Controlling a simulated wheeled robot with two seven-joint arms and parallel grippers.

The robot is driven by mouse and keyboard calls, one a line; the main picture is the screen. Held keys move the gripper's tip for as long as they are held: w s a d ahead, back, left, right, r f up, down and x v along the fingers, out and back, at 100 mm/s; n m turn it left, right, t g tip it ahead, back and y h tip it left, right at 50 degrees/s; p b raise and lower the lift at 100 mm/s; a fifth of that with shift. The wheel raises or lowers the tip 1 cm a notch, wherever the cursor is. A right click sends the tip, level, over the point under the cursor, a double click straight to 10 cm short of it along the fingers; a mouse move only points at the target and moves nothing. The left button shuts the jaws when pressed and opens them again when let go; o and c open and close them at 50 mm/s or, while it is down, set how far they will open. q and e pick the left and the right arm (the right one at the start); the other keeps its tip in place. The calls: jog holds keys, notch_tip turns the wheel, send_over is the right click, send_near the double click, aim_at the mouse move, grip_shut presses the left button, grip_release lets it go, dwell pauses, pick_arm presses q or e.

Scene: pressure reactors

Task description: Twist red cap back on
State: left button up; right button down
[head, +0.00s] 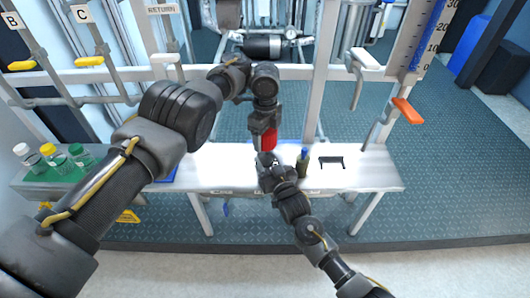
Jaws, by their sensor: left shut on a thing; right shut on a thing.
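The red cap (269,139) is above the white bench, near the middle of the head view. My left gripper (265,130) comes down from above and is shut on it. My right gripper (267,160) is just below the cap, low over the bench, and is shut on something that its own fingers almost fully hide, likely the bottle. I cannot tell whether the cap touches what is below it.
A bottle with a blue cap (303,158) stands on the white bench (375,178) just right of my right gripper. A black bracket (331,162) lies further right. Bottles with white, yellow and green caps stand on a green tray (55,182) at left. Pipes and valve handles rise behind.

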pick_arm(q)
jog(key=o, duration=1.2)
jog(key=shift+c, duration=0.2)
pick_arm(e)
jog(key=shift+f, duration=0.1)
pick_arm(q)
jog(key=shift+r, duration=3.8)
pick_arm(e)
jog(key=c, duration=0.6)
grip_release()
jog(key=shift+o, duration=0.2)
pick_arm(q)
jog(key=shift+r+p, duration=0.5)
pick_arm(e)
jog(key=v, duration=1.1)
jog(key=shift+w, duration=0.1)
